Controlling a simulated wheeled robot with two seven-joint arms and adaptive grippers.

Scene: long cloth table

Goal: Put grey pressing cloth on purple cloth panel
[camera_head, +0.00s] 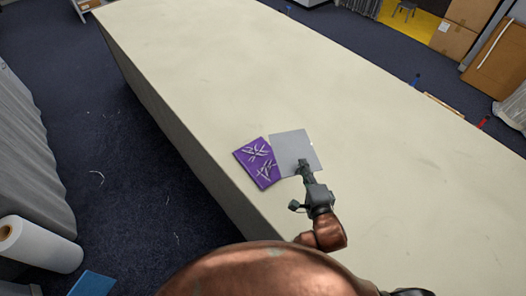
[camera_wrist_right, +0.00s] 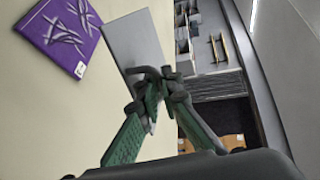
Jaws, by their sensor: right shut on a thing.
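The purple cloth panel (camera_head: 255,165) lies on the table near its left edge, with pale strips crossing on top of it. It also shows at the upper left of the right wrist view (camera_wrist_right: 62,36). The grey pressing cloth (camera_head: 292,149) is a flat light-grey square just right of the panel in the head view, its left edge close to or slightly over the panel's right edge. My right gripper (camera_head: 303,168) is shut on the near edge of the grey cloth; in the right wrist view its fingertips (camera_wrist_right: 155,80) meet at that edge. My left gripper is not in view.
The long cream table (camera_head: 210,70) is clear beyond and to the right of the cloths. A white roll (camera_head: 38,243) and a blue item (camera_head: 92,284) are on the floor at the left. Cardboard boxes (camera_head: 455,38) stand at the far right.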

